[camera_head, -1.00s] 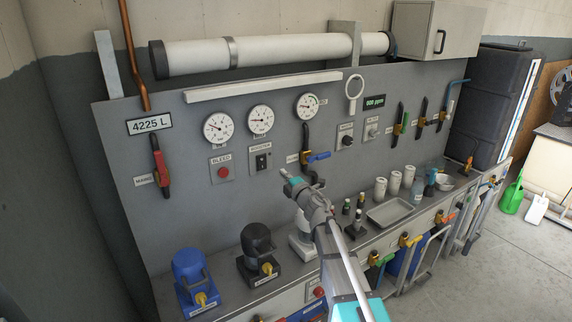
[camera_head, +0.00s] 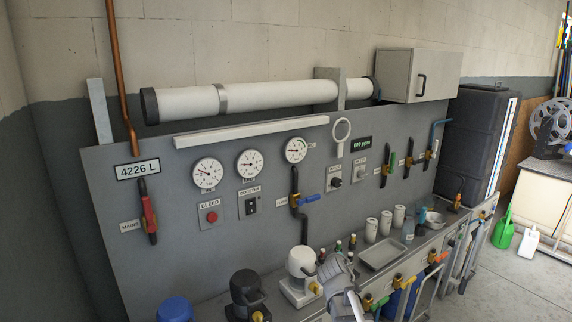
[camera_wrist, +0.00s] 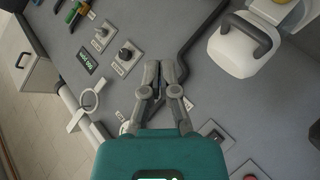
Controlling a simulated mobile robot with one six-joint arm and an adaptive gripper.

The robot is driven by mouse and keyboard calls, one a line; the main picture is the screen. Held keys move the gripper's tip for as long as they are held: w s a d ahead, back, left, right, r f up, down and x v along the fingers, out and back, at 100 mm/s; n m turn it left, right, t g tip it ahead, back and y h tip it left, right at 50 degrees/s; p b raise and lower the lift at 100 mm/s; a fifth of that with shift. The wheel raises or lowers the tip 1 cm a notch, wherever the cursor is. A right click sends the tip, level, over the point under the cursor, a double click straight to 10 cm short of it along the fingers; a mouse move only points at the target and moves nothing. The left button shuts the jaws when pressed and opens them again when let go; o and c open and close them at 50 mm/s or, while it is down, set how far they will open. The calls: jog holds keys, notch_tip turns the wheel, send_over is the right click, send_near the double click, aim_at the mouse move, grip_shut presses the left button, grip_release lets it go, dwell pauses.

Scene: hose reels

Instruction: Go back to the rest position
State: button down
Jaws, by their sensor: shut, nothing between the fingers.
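My gripper (camera_wrist: 160,74) shows in the wrist view with its two fingers together and nothing between them. Its fingertips lie over the grey panel, apart from any handle or knob as far as I can tell. In the head view only a grey part of my arm shows at the bottom, in front of the bench; I cannot make out the fingers there. The grey wall panel (camera_head: 120,218) carries gauges, switches and valves. The blue-handled valve (camera_head: 308,200) on its dark pipe is in plain view above my arm.
A white pump (camera_head: 302,262), a black pump (camera_head: 246,292) and a blue pump (camera_head: 175,309) stand along the bench. White cups (camera_head: 385,222) and a metal tray (camera_head: 382,252) are to the right. A white pipe (camera_head: 270,97) and grey cabinet (camera_head: 418,76) sit above.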

jog(key=s+f+m+g+y, duration=0.1)
jog(key=s+f+m+g, duration=0.2)
jog(key=s, duration=0.9)
jog(key=s+f+m+g+y, duration=0.2)
jog(key=s+f+g, duration=0.5)
jog(key=s, duration=0.5)
jog(key=shift+s+f+m+g+y, duration=0.35)
jog(key=shift+m+g, duration=0.45)
jog(key=shift+g, duration=0.4)
